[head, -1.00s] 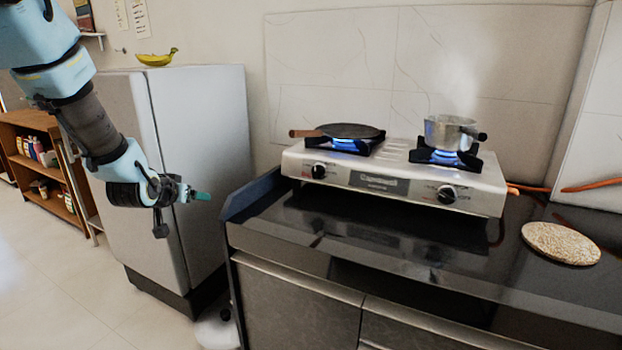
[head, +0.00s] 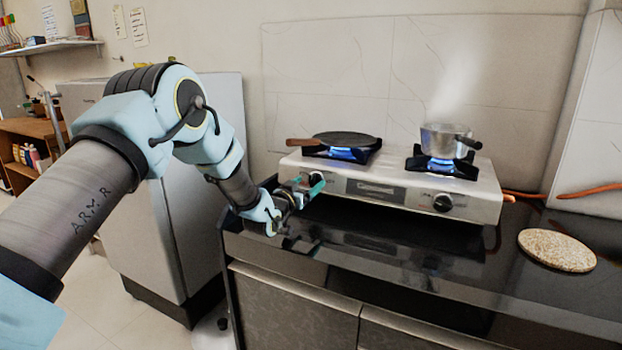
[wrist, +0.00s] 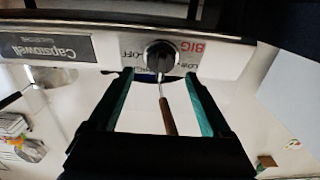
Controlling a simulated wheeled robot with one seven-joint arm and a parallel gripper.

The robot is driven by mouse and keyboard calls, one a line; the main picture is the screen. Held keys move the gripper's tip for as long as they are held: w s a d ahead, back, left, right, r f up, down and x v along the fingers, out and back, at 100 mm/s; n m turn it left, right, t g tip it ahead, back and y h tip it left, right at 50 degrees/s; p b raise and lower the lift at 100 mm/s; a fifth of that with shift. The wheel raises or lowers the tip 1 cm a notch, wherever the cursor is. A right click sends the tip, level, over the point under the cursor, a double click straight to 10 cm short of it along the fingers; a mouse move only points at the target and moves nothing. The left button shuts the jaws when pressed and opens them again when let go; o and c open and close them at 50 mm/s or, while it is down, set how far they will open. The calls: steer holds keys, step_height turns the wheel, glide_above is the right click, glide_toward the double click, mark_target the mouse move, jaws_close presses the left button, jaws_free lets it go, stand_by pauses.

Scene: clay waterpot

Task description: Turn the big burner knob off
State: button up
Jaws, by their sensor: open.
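The big burner knob (wrist: 160,56) is round and black, on the stove's silver front panel beside red "BIG" lettering in the wrist view, which is upside down. It is the left knob in the head view (head: 316,178), partly behind my fingertips. Blue flame burns under the dark flat pan (head: 347,139) on the left burner. My gripper (wrist: 158,76) is open and empty. Its teal fingers lie on either side of the knob in the wrist view, with the tips close to the panel. I cannot tell if they touch the knob.
The right burner is also lit, under a steaming metal pot (head: 446,140), with its own knob (head: 443,202) below. A round speckled mat (head: 556,250) lies on the black counter (head: 470,260) at right. A grey fridge (head: 175,240) stands left. The pan's wooden handle (head: 302,142) points left.

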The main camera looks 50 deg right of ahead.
mark_target(315, 180)
steer(key=shift+x, duration=1.25)
jaws_close()
